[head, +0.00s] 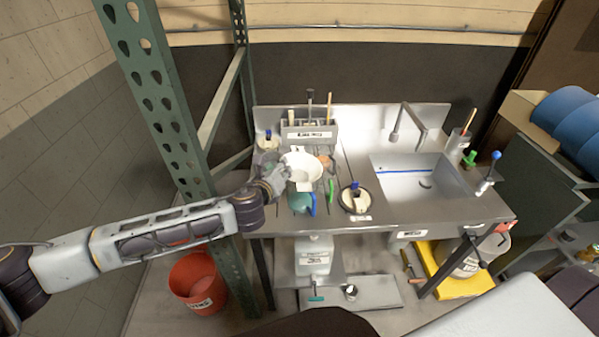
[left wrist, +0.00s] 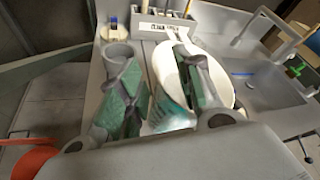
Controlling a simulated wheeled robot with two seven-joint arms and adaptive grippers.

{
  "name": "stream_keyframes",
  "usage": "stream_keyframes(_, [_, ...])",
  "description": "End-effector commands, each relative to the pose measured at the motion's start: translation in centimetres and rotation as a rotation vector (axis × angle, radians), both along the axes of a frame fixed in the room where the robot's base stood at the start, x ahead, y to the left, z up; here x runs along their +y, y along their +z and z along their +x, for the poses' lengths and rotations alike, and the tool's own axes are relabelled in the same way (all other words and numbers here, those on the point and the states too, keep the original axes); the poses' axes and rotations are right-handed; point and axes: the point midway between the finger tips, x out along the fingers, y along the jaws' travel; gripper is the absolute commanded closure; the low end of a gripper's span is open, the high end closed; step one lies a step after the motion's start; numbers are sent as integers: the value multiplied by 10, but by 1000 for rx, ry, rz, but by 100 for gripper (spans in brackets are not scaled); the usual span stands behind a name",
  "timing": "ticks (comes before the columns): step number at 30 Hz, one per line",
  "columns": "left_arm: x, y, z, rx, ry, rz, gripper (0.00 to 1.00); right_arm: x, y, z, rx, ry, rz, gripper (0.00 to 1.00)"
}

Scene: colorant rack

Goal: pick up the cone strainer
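The cone strainer, a white, wide-mouthed piece (head: 303,163), is on the left part of the steel counter. In the left wrist view its white rim and bowl (left wrist: 228,92) are at right of centre, partly covered by one finger. My left gripper (head: 280,175) is at the strainer's left edge. In the left wrist view its two green-padded fingers are spread (left wrist: 160,88), one left of the strainer and one across its mouth. I cannot tell whether that finger is inside or above the bowl. My right gripper is not in view.
A grey caddy (head: 309,135) with upright tools stands behind the strainer. A teal item (head: 300,202) lies in front, and a round dark-rimmed container (head: 355,198) to the right. The sink (head: 420,180) is farther right. A green perforated post (head: 165,95) rises beside my left arm.

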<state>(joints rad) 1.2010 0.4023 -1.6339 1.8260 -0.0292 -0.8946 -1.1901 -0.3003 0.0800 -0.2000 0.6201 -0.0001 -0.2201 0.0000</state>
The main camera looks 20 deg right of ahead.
Motion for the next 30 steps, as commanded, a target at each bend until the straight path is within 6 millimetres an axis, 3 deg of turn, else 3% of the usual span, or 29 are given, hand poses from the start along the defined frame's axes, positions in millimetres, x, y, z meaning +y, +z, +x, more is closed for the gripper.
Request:
stream_keyframes(15, [-16,-13,30,0,0,0,65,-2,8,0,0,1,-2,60])
stream_keyframes(30, [-17,-14,32,0,1,1,65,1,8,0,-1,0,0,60])
